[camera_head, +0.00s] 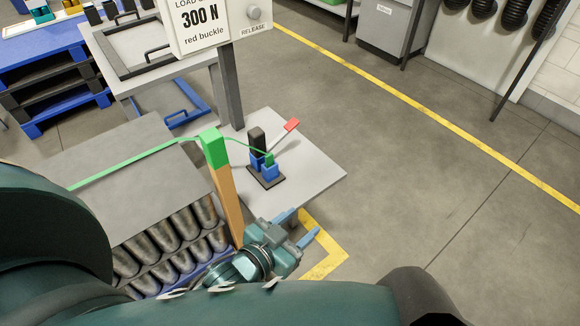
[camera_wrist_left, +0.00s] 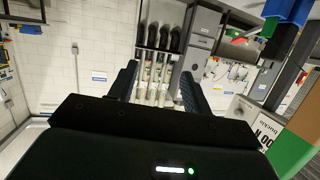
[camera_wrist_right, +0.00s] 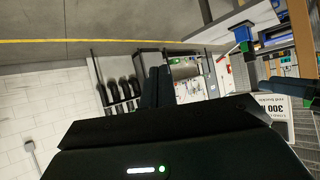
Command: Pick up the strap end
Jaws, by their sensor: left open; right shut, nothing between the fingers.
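A green strap (camera_head: 130,169) runs over the stacked cans to a green corner piece (camera_head: 214,148) on an orange-brown post. From there it drops to a blue and black buckle (camera_head: 267,172) with a red lever (camera_head: 291,125). A short green piece at the buckle looks like the strap end (camera_head: 269,159). My left gripper (camera_head: 298,226) is open and empty, in front of the buckle and right of the post. Its fingers stand apart in the left wrist view (camera_wrist_left: 159,85). My right gripper (camera_wrist_right: 158,86) is shut and empty; it is out of the head view.
Layers of metal cans (camera_head: 165,235) stand under a grey top sheet (camera_head: 120,150), close to my left gripper. A white load sign (camera_head: 205,25) stands behind the buckle's grey plate (camera_head: 315,175). The floor (camera_head: 420,170) to the right is clear.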

